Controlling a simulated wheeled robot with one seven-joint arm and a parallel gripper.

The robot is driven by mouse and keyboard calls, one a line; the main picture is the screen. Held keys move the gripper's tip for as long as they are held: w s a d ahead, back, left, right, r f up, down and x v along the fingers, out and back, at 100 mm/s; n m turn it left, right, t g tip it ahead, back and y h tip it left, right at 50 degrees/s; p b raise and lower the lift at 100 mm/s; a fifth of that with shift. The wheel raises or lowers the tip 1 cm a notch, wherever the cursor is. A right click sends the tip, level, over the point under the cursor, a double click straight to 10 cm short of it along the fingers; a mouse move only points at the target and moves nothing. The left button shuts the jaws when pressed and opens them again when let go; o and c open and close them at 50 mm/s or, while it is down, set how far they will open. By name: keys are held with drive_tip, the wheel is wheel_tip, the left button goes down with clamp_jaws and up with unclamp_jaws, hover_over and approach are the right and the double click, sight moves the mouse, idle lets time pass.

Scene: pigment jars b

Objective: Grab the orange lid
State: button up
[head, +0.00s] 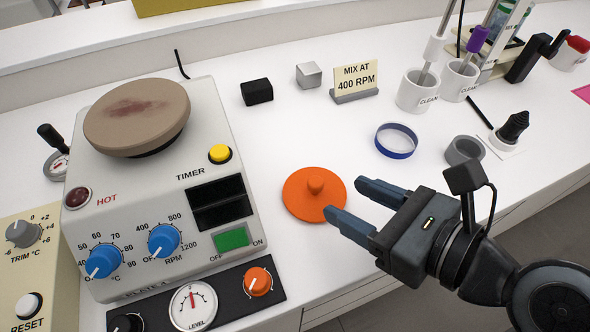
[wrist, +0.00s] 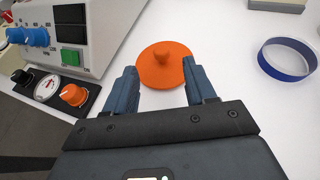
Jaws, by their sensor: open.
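The orange lid (head: 300,201) is a flat round disc with a small knob on top. It lies on the white bench to the right of the hotplate unit. My gripper (head: 342,201) is open and empty, with its two fingers pointing at the lid from the right in the head view. One fingertip overlaps the lid's lower right edge in that view; I cannot tell whether it touches. In the wrist view the lid (wrist: 155,72) sits just beyond and between the fingertips (wrist: 159,68), its knob roughly midway between them.
The hotplate stirrer (head: 205,165) stands left of the lid, with a control strip (head: 225,305) before it. A blue-rimmed ring (head: 396,141) and a grey ring (head: 464,150) lie to the right. Behind are a black block (head: 257,92), a grey cube (head: 308,75) and a sign (head: 356,78).

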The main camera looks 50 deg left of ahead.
sight(319, 184)
drive_tip(key=x, duration=0.3)
drive_tip(key=shift+a, duration=0.15)
drive_tip(key=x, duration=0.4)
drive_tip(key=shift+a+f, duration=0.2)
drive_tip(key=shift+a, duration=0.2)
drive_tip(key=shift+w, duration=0.1)
clamp_jaws()
